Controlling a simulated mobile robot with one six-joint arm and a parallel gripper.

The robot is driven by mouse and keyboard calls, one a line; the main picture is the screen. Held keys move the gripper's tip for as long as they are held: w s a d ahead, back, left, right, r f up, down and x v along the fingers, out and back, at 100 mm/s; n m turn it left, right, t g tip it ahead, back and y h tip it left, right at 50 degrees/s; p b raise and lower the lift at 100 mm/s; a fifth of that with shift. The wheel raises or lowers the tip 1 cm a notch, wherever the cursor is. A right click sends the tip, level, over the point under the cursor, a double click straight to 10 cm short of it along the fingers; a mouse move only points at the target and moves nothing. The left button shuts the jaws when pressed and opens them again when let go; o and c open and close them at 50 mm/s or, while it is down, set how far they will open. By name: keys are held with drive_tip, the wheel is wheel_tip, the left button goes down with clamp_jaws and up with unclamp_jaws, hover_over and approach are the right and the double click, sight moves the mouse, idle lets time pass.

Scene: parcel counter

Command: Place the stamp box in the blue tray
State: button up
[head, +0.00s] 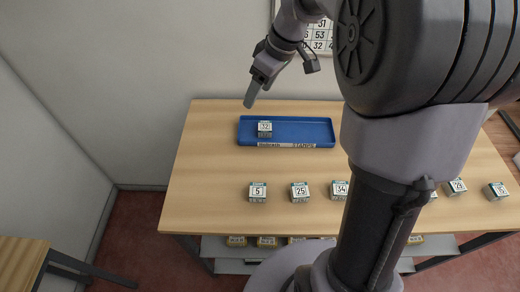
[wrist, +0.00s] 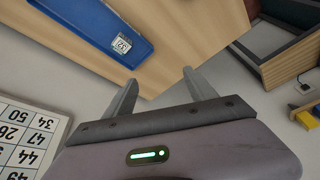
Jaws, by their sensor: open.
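The blue tray (head: 312,131) lies toward the back of the wooden counter. One stamp box, marked 32 (head: 264,129), sits inside it near its left end. Other stamp boxes stand in a front row, including box 5 (head: 258,192), box 25 (head: 300,191) and box 34 (head: 339,189).
More boxes, marked 29 (head: 455,187) and 15 (head: 496,190), stand at the row's right. My arm hides part of the row. Yellowish boxes (head: 267,241) sit on a shelf below. A number chart (head: 320,38) hangs on the back wall. The counter's left side is clear.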

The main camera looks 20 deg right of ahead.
drive_tip(key=s+a+r+m+t, duration=0.1)
drive_tip(key=s+a+r+m, duration=0.25)
drive_tip(key=s, duration=0.35)
drive_tip(key=s+a+r+m+t, duration=0.1)
drive_tip(key=s+a+r+m, duration=0.1)
drive_tip(key=s+a, duration=0.3)
drive_tip(key=s+a+f+m+t, duration=0.1)
drive_tip(key=s+f+m, duration=0.1)
drive_tip(key=s+m, duration=0.4)
drive_tip(key=s, duration=0.5)
drive_tip(key=shift+s+a+f+h, duration=0.3)
drive_tip(key=shift+f+h, duration=0.05)
drive_tip(key=shift+h, duration=0.05)
